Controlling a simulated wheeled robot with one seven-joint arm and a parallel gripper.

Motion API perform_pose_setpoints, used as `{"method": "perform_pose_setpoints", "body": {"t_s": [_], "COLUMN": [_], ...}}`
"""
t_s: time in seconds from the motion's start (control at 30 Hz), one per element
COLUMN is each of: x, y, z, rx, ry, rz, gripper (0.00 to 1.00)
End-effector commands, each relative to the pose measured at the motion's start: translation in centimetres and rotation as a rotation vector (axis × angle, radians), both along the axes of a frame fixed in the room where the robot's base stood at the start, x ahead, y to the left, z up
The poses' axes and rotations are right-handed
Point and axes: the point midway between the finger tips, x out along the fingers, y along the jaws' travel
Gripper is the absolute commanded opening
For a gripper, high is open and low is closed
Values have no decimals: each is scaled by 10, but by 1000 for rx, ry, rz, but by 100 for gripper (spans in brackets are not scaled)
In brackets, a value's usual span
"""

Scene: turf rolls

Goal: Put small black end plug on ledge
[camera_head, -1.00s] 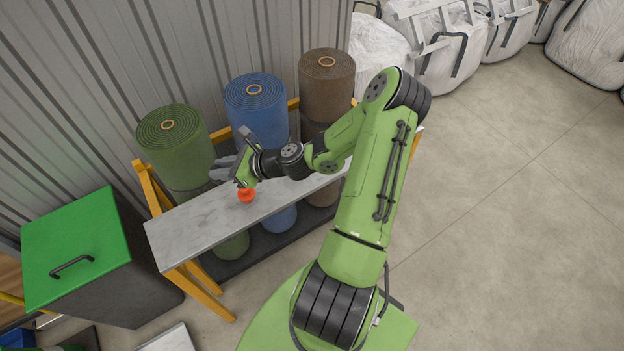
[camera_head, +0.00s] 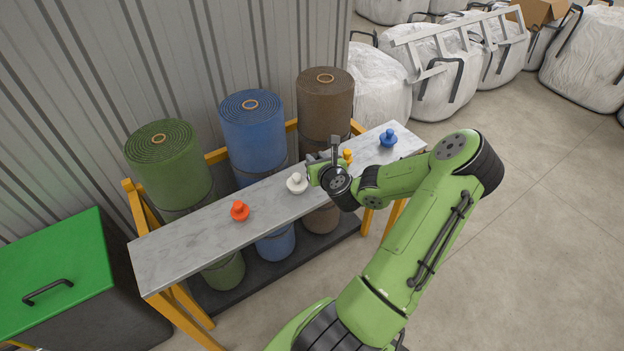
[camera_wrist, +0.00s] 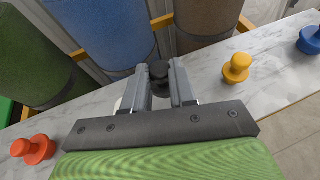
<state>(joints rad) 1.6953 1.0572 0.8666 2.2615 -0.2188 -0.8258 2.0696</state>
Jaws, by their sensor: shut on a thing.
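The small black end plug (camera_wrist: 159,76) is between the two grey fingers of my gripper (camera_wrist: 160,84) in the wrist view. My gripper is shut on it. In the head view my gripper (camera_head: 326,160) is over the marbled grey ledge (camera_head: 190,238), between a white plug (camera_head: 297,183) and a yellow plug (camera_head: 347,156). The black plug cannot be told apart from the gripper there. The ledge also shows in the wrist view (camera_wrist: 275,62). The gap between the plug and the ledge is hard to judge.
An orange plug (camera_head: 240,210) stands toward the ledge's left and a blue plug (camera_head: 388,138) near its right end. Green (camera_head: 170,165), blue (camera_head: 254,130) and brown (camera_head: 326,105) turf rolls stand behind the ledge. A green-lidded bin (camera_head: 55,265) is at the left.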

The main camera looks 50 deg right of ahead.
Motion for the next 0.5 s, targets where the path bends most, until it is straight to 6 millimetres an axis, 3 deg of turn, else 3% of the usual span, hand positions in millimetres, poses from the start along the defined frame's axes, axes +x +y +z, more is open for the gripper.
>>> {"method": "perform_pose_setpoints", "body": {"t_s": [0.2,0.5], "x": [0,1], "y": [1,1], "z": [-39,-39], "rx": [3,-1], "ry": [-1,1], "rz": [2,4], "gripper": [0,0]}}
